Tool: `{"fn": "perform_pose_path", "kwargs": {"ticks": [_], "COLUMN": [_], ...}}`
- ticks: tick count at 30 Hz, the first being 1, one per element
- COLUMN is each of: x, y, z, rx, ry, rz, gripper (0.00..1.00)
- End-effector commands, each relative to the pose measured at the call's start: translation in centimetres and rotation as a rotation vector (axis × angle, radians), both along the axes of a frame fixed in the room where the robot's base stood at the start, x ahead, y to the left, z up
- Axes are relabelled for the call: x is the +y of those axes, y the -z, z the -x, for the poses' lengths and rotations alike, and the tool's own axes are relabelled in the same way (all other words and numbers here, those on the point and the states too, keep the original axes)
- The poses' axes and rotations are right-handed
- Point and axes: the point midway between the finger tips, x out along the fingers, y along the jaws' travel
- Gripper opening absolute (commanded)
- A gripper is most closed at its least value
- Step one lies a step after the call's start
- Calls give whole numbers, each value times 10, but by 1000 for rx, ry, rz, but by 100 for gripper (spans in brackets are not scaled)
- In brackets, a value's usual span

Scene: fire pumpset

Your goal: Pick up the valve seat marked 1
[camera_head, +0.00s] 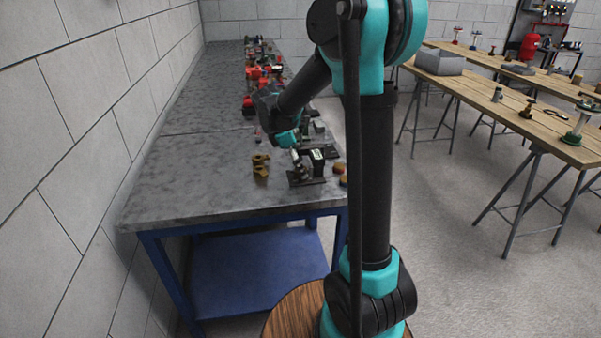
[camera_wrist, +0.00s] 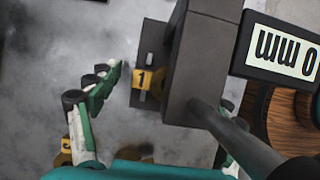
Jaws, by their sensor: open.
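In the wrist view, a yellow patch marked 1 (camera_wrist: 147,79) shows with small dark grey parts around it, close to the left side of a large dark grey block (camera_wrist: 205,60). I cannot tell the full shape of the marked piece. My gripper (camera_wrist: 170,90) is open, its green and black fingers spread on either side of the marked piece and the block. The right finger is partly hidden behind a dark rod. In the head view my gripper (camera_head: 287,138) is over the near part of the grey bench, and the mark cannot be made out there.
A display reading 0 mm (camera_wrist: 285,48) shows upside down beside the block. In the head view, a dark measuring device (camera_head: 307,170), brass-coloured pieces (camera_head: 260,165) and round brown pieces (camera_head: 340,175) sit on the grey bench (camera_head: 190,185). Red parts (camera_head: 258,72) stand farther back. The bench's left side is clear.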

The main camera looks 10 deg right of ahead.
Motion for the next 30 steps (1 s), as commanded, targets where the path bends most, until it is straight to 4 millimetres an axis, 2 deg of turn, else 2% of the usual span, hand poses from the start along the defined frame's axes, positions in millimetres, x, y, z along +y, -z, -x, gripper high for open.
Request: {"fn": "perform_pose_path", "kwargs": {"ticks": [6, 23, 30], "x": [0, 0, 0], "y": [1, 0, -1], "z": [0, 0, 0], "rx": [0, 0, 0], "ry": [0, 0, 0], "rz": [0, 0, 0], "gripper": [78, 8, 8]}}
